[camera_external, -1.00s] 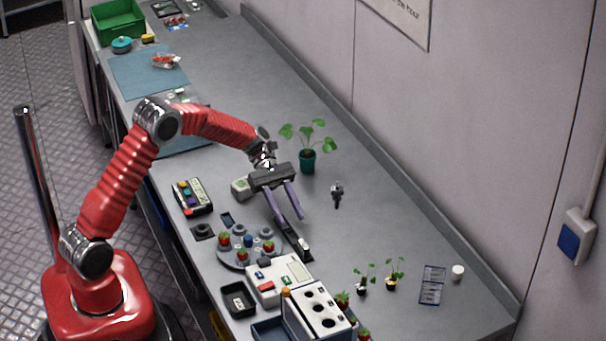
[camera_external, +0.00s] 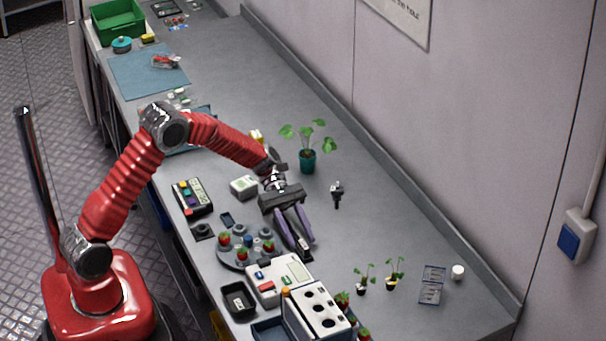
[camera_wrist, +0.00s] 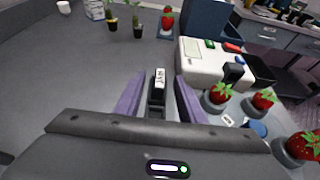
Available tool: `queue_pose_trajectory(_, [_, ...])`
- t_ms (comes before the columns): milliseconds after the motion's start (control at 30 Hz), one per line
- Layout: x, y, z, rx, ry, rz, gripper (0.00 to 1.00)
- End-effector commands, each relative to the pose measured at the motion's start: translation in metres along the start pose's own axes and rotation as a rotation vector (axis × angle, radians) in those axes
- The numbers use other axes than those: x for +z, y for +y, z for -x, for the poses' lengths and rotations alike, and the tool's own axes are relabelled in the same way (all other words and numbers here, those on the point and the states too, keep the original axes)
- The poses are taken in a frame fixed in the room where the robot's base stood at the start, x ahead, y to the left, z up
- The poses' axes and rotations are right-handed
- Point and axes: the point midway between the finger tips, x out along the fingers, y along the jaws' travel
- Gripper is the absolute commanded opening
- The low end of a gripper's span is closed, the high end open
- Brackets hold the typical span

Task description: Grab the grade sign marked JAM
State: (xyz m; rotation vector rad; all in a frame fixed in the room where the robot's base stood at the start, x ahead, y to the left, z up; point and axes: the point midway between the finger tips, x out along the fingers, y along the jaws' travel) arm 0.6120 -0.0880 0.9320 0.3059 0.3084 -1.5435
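The JAM grade sign (camera_wrist: 160,76) is a small upright white plate with dark lettering on a black stand, seen in the wrist view. The lettering is small but looks like JAM. My gripper (camera_wrist: 159,88) is open, with one purple finger on each side of the sign and visible gaps to both. In the external view my gripper (camera_external: 302,244) points down at the bench, and its fingers largely hide the sign (camera_external: 307,243).
A white scale-like device (camera_external: 280,279) stands close in front of the sign. A round grey stand with strawberries (camera_external: 234,256) is to the left. A potted plant (camera_external: 308,161) stands behind my arm. The bench to the right of the gripper is mostly clear.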

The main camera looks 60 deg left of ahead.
Motion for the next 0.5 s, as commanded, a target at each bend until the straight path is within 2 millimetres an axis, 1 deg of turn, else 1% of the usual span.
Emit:
queue_pose_trajectory(100, [0.000,-0.001,-0.018,-0.003,0.001,-0.001,0.36])
queue_pose_trajectory(200, [0.000,0.000,-0.028,-0.001,0.001,0.000,0.36])
queue_pose_trajectory(300, [0.000,0.000,-0.033,-0.001,0.001,0.000,0.36])
queue_pose_trajectory(500, [0.000,0.000,-0.033,0.000,0.001,0.000,0.36])
